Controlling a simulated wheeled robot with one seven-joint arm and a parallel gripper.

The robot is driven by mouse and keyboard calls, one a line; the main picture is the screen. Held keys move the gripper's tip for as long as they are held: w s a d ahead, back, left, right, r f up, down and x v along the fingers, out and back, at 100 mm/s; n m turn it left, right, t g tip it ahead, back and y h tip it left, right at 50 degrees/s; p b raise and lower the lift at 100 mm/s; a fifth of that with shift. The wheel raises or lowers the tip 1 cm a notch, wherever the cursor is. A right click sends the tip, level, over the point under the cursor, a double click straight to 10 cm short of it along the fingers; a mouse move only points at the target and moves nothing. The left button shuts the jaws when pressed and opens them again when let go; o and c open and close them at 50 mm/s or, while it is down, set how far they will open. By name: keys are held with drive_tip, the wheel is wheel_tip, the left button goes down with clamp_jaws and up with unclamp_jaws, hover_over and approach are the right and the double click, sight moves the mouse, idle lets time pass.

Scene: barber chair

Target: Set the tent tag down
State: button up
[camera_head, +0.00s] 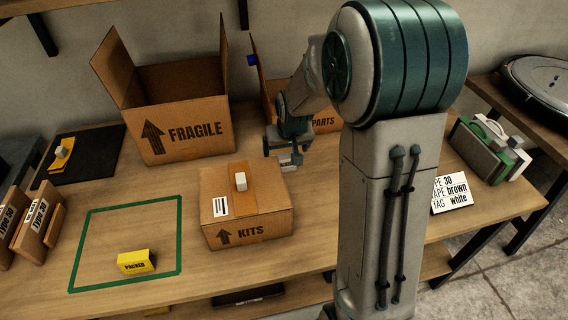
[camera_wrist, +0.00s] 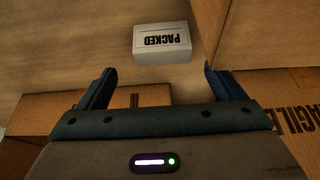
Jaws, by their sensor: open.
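A white tent tag (camera_wrist: 162,42) printed PACKED stands on the wooden table just beyond my fingertips in the wrist view. In the head view a small pale piece of what looks like it (camera_head: 291,161) shows under my gripper (camera_head: 284,146), behind the KITS box (camera_head: 262,229). My gripper, also in the wrist view (camera_wrist: 158,70), is open with nothing between its fingers. The tag looks clear of both fingers. A yellow PACKED tent tag (camera_head: 136,263) stands inside the green outline (camera_head: 180,235) at the front left.
The KITS box bears a small white block (camera_head: 240,181). An open FRAGILE box (camera_head: 190,125) and a PARTS box (camera_head: 325,124) stand at the back, close around my gripper. A printed card (camera_head: 451,193) is at right. Most of the green outline is bare.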

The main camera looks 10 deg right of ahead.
sight(284, 156)
drive_tip(key=shift+a+x, duration=0.2)
drive_tip(key=shift+x, duration=2.85)
drive_tip(key=shift+s, duration=0.1)
drive_tip(key=c, duration=1.1)
drive_tip(key=shift+r, duration=0.1)
